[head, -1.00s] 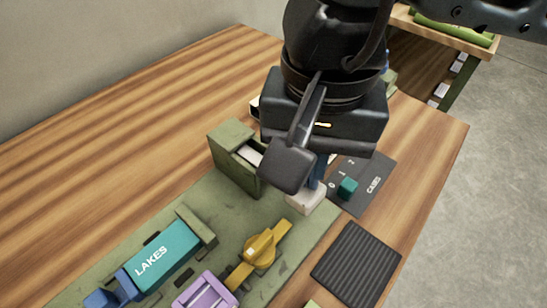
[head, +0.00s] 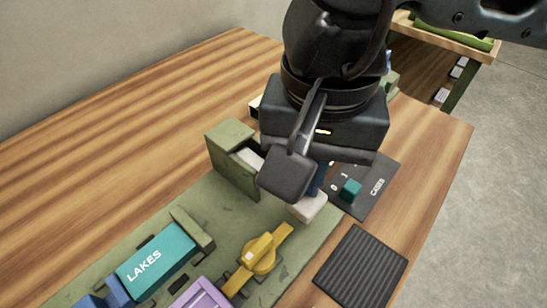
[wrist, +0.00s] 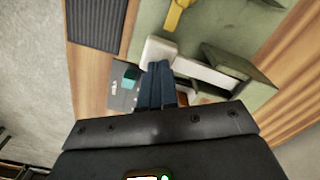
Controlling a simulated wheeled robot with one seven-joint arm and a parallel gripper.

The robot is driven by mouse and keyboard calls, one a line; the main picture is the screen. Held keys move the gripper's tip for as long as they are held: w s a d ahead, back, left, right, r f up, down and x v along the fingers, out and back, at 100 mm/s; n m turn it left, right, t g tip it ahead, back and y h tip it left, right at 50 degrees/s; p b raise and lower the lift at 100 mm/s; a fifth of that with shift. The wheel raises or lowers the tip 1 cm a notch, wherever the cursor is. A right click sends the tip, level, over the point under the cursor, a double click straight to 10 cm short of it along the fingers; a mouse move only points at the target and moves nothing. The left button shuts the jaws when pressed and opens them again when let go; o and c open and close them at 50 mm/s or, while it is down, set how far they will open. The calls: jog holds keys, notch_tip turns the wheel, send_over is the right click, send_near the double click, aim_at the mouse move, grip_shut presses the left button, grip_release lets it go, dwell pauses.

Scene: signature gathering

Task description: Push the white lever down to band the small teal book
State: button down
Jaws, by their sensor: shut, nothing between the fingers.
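The white lever (head: 308,208) shows its pale block-shaped end at the right side of the green bench fixture, beside a green housing (head: 232,150). In the wrist view the white end (wrist: 158,50) lies right at my fingertips. My gripper (head: 317,190) is shut and empty, its blue fingers pointing down at the lever; it also shows in the wrist view (wrist: 158,68). The fingertips look to be at or against the lever, but contact is not clear. The teal book (head: 155,262), marked LAKES, lies at lower left between a green block and a blue piece.
A yellow handle (head: 260,252) and a purple part (head: 200,295) sit on the green base (head: 205,218). A ribbed black mat (head: 360,268) and a dark CASES panel with a teal slider (head: 351,189) lie at right.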

jog(key=shift+f+b, duration=0.9)
jog(key=shift+b, duration=0.1)
dwell(0.6)
notch_tip(320, 180, up, 9)
jog(key=p, duration=0.2)
jog(key=shift+p, duration=0.35)
dwell(0.4)
dwell(0.5)
